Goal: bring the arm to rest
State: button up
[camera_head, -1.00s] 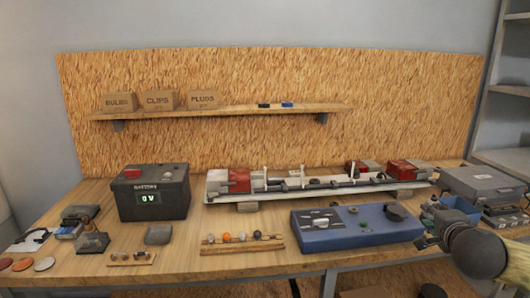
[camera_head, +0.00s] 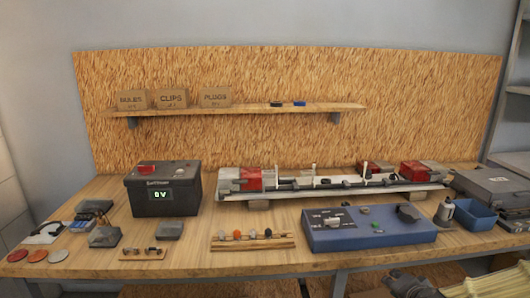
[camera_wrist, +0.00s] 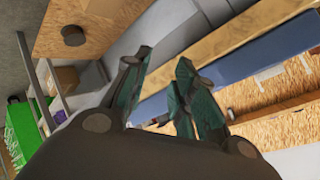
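My gripper (camera_wrist: 164,60) shows in the wrist view, with its two dark green fingers apart and nothing between them. It is tilted and clear of the bench, with wood-coloured boards, a blue-grey strip and grey surfaces beyond it. In the head view my gripper is not seen. The workbench (camera_head: 200,262) there has its top clear of my arm. What the wrist view's surfaces belong to is hard to tell.
On the bench stand a black battery box (camera_head: 163,190) reading 0 V, a blue test box (camera_head: 370,229), a long trailer light board (camera_head: 330,186), a blue bin (camera_head: 473,214) and a grey case (camera_head: 490,187). Boxes sit on a shelf (camera_head: 240,109).

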jog(key=s+a+f+n+g+y, duration=0.1)
jog(key=s+a+f+n, duration=0.15)
jog(key=f, duration=0.35)
jog(key=s+a+f+n+g, duration=0.1)
jog(key=s+a+f+g, duration=0.15)
jog(key=f, duration=0.35)
jog(key=s+a+f+n+g, duration=0.3)
jog(key=s+a+f+n, duration=0.1)
jog(key=s+f, duration=0.7)
jog(key=s+a+f+n+g+b, duration=0.1)
jog(key=s+a+f+n+g, duration=0.2)
jog(key=s+f, duration=0.8)
jog(key=s+a+g, duration=0.1)
jog(key=s, duration=0.5)
jog(key=shift+s+n+y, duration=0.15)
jog(key=shift+n+y, duration=0.2)
jog(key=shift+y, duration=0.05)
jog(key=shift+f+g, duration=0.1)
jog(key=shift+g, duration=0.15)
